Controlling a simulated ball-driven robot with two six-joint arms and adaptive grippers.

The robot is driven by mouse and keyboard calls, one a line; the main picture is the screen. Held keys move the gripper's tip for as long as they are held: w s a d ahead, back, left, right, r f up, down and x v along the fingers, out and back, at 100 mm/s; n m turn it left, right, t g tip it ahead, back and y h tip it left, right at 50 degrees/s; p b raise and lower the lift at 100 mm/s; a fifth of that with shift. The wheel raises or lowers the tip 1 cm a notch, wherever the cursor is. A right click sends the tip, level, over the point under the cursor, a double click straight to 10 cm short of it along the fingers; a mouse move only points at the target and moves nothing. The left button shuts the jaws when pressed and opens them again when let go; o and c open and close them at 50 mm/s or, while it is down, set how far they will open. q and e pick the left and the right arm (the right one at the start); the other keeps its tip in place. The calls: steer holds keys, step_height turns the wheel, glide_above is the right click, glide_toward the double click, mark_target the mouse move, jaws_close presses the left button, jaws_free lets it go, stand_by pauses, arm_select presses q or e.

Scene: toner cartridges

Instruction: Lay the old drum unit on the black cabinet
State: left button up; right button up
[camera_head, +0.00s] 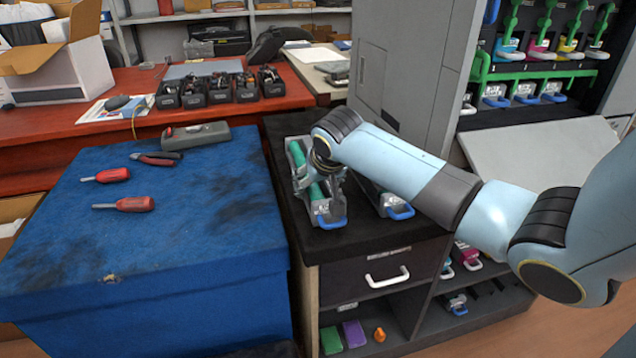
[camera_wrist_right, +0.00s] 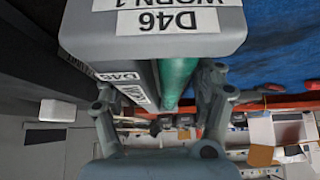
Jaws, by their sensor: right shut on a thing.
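The old drum unit (camera_head: 327,205), grey with a green roller and a blue handle, is at the left side of the black cabinet (camera_head: 360,230). Whether it rests on the top or hangs just above is hard to tell. My right gripper (camera_head: 322,170) is shut on it from above. In the right wrist view the drum unit (camera_wrist_right: 165,42) fills the top, with labels reading "D46" and "WORN 1". The gripper's fingers (camera_wrist_right: 163,100) stand either side of it there. My left gripper is not in view.
A second drum unit (camera_head: 398,210) lies close on the right, partly behind my arm. A grey printer panel (camera_head: 400,70) rises behind the cabinet. A blue-covered table (camera_head: 200,230) with red screwdrivers (camera_head: 122,204), pliers (camera_head: 155,158) and a grey device (camera_head: 197,137) stands left.

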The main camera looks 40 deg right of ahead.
steer(key=shift+w+f, duration=0.1)
steer(key=shift+f, duration=0.1)
steer(key=shift+f, duration=0.3)
steer(key=o, duration=1.6)
steer(key=shift+r, duration=0.1)
steer(key=shift+o, duration=1.2)
